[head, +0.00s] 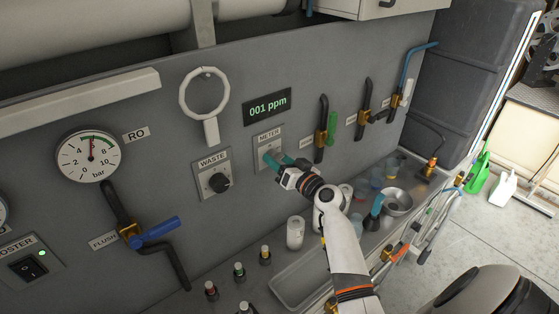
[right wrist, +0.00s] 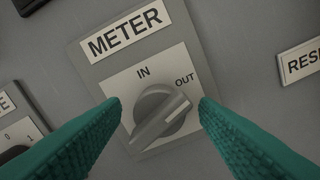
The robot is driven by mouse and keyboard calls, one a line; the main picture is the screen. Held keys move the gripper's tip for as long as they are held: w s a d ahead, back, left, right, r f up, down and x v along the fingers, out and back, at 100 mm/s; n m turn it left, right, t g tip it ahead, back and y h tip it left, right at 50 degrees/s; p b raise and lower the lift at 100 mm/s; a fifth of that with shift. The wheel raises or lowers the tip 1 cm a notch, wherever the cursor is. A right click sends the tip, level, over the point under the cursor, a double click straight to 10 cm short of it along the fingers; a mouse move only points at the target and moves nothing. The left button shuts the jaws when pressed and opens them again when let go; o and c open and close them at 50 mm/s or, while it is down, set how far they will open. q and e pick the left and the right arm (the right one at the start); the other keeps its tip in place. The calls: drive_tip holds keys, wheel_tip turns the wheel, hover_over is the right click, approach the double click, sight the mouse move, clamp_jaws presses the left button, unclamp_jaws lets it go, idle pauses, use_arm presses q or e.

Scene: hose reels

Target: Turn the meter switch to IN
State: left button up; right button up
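The METER switch is a grey knob (right wrist: 160,118) on a label plate (right wrist: 190,50) marked IN at the top and OUT at the upper right. Its bar handle slants from lower left to upper right, with the upper right end on the OUT side. My right gripper (right wrist: 160,103) is open, with one teal finger on each side of the knob, apart from it as far as I can see. In the head view, my right gripper (head: 275,160) is at the METER plate (head: 268,139) and largely hides the knob. My left gripper is not in view.
The WASTE knob (head: 219,183) sits to the left, and a display (head: 267,107) above reads 001 ppm. Valves with dark pipes (head: 322,130) stand to the right. Below, a counter holds a white cup (head: 295,232), a metal bowl (head: 397,201) and small bottles (head: 239,272).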

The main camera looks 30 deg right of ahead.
drive_tip(key=c, duration=0.9)
drive_tip(key=n+b, duration=0.5)
drive_tip(key=b, duration=0.1)
drive_tip(key=shift+f+n, duration=0.1)
drive_tip(key=shift+n, duration=0.2)
drive_tip(key=n+b, duration=0.1)
drive_tip(key=n, duration=0.2)
drive_tip(key=shift+n+b, duration=0.3)
drive_tip(key=n, duration=0.4)
drive_tip(key=shift+a+r+n, duration=0.1)
drive_tip(key=shift+r+n, duration=0.1)
drive_tip(key=shift+n, duration=0.2)
